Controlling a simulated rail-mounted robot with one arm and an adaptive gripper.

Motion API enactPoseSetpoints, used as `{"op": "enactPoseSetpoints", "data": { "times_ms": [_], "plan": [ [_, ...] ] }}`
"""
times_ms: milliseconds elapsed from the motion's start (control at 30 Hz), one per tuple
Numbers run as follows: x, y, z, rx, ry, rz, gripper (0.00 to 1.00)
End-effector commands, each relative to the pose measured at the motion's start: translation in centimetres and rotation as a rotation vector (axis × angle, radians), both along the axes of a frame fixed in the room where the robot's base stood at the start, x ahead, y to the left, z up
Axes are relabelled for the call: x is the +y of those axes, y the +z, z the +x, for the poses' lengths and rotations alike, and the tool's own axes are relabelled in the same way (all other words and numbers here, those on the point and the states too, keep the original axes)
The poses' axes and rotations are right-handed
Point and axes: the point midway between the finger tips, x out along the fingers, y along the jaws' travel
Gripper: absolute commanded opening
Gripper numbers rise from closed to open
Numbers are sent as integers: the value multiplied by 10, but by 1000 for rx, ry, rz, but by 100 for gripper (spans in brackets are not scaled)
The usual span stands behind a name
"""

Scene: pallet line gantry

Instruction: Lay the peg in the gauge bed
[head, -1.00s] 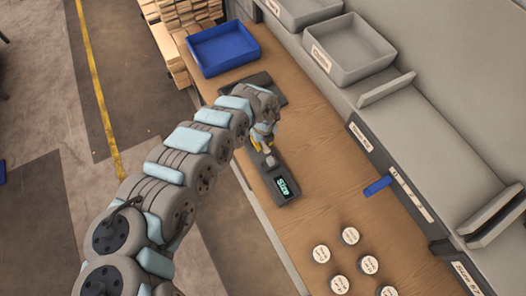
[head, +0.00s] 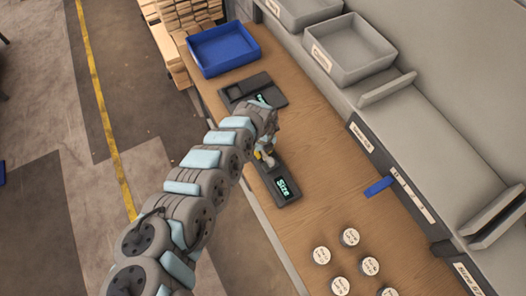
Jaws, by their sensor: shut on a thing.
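A dark gauge with a lit "Size" display (head: 287,188) lies on the wooden bench. My gripper (head: 266,158) is at the far end of this gauge, low over its bed. It is shut on a small grey-white piece, the peg (head: 269,160), which is mostly hidden by the fingers. I cannot tell whether the peg touches the bed. A second dark device with a lit display (head: 262,99) lies further back on the bench, partly behind my arm.
A blue tray (head: 222,70) stands at the back of the bench. Several round labelled discs (head: 350,237) lie at the front. The bench middle is clear.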

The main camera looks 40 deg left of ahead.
Motion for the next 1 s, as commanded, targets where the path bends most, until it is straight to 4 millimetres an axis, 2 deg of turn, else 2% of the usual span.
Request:
{"op": "enactPoseSetpoints", "data": {
  "times_ms": [333,367,400,433,767,1000],
  "plan": [
    [0,-3,0,1,-1,1,0],
    [0,-4,0,1,-1,1,25],
    [0,-3,0,0,0,1,36],
    [0,-3,0,0,0,1,41],
    [0,-2,0,-1,0,0,41],
    [0,11,0,-1,0,0,41]
  ]
}}
